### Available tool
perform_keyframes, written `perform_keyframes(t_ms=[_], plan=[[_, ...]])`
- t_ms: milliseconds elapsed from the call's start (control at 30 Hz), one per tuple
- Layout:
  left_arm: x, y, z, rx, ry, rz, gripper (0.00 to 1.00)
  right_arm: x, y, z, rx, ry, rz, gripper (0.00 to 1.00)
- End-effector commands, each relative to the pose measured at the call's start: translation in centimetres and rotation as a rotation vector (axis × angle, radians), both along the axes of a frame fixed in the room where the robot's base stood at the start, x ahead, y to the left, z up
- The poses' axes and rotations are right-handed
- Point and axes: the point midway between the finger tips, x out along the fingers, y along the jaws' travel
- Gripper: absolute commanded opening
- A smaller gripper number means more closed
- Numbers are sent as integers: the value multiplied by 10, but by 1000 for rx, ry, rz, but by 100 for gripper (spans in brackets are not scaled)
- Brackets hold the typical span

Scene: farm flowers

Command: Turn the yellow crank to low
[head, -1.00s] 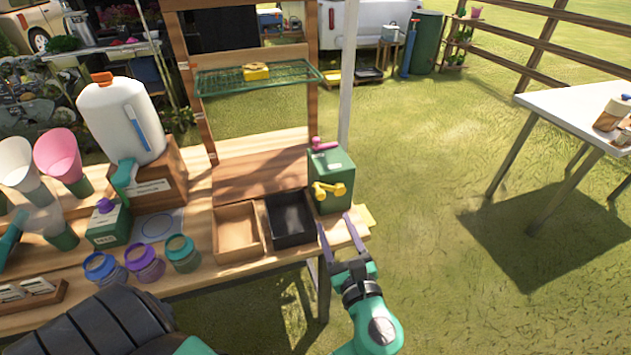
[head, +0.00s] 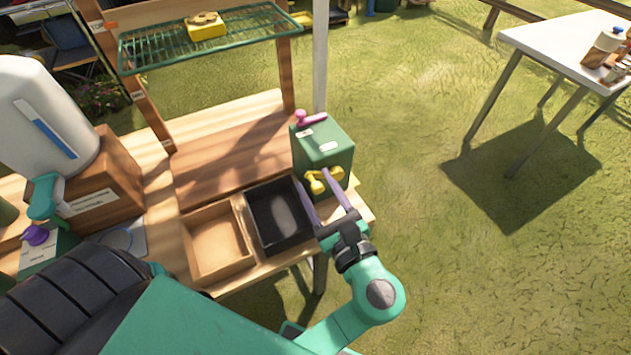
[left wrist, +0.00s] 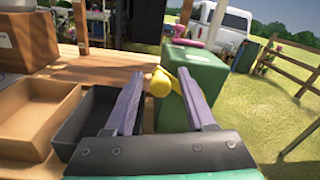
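The yellow crank (head: 323,180) is on the front face of a green box (head: 323,152) at the right end of the wooden bench. A pink handle (head: 311,117) sits on the box's top. My left gripper (head: 322,176) is open, its two purple fingers pointing at the crank. In the left wrist view the crank's knob (left wrist: 160,83) shows between the spread fingers (left wrist: 160,95), and part of the crank is hidden behind the right finger. I cannot tell whether a finger touches it. My right gripper does not show.
A black tray (head: 250,238) and a wooden tray (head: 190,262) lie left of the green box. A white post (head: 320,60) rises behind the box. A green wire shelf (head: 150,57) holds a yellow item (head: 206,27). Open grass lies to the right, with a white table (head: 560,42) beyond.

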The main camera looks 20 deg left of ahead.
Motion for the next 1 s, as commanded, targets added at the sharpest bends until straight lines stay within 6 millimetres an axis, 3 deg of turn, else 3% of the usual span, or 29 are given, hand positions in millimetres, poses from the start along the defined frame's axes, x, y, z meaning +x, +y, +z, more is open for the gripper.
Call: perform_keyframes(t_ms=[33,100,133,1000], plan=[[0,0,0,0,0,0,32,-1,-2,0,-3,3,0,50],[0,0,0,0,0,0,6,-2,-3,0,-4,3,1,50],[0,0,0,0,0,0,0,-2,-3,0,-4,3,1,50],[0,1,-1,2,1,1,0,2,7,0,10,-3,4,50]])
